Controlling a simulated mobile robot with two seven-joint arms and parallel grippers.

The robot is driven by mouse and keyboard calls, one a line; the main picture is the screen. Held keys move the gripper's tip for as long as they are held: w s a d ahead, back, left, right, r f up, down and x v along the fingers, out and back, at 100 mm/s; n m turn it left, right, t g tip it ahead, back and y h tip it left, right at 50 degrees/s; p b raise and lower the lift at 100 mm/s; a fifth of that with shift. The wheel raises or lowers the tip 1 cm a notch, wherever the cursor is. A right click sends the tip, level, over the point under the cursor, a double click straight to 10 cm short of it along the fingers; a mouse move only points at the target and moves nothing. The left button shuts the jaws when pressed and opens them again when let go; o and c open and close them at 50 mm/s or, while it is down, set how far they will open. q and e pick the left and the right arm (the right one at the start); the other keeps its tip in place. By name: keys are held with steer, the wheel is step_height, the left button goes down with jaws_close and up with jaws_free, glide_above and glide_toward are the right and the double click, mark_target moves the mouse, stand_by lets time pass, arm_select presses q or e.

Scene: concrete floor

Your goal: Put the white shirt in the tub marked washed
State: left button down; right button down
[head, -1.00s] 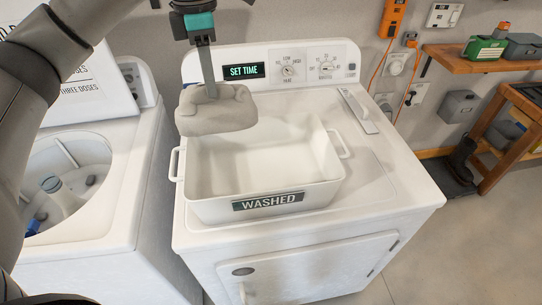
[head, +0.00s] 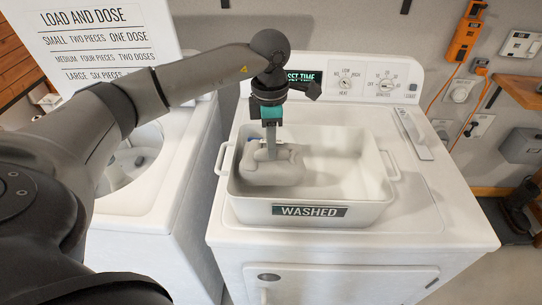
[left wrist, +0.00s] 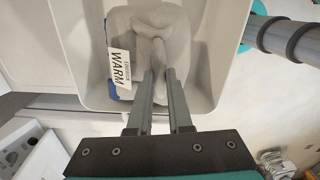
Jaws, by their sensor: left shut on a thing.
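The white shirt (head: 262,170) is a bunched, folded bundle inside the left part of the white tub (head: 374,211), whose front label reads WASHED. My left gripper (head: 271,150) points down into the tub and is shut on the top of the shirt. In the left wrist view the two fingers (left wrist: 158,76) pinch a fold of the shirt (left wrist: 175,40), and a tag (left wrist: 119,70) on it reads WARM. Whether the shirt touches the tub floor is hard to tell. My right gripper is not in view.
The tub stands on a white dryer (head: 440,215) with a control panel behind. An open washer (head: 170,195) stands at the left with a dosing sign (head: 100,45) above it. The tub's right half is empty.

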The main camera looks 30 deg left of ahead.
arm_select(q)
step_height(320, 180, down, 4)
steer(key=shift+r, duration=0.1)
steer(key=c, duration=0.8)
jaws_free()
steer(key=shift+c, duration=0.2)
step_height(320, 180, up, 12)
steer(key=shift+s, duration=0.1)
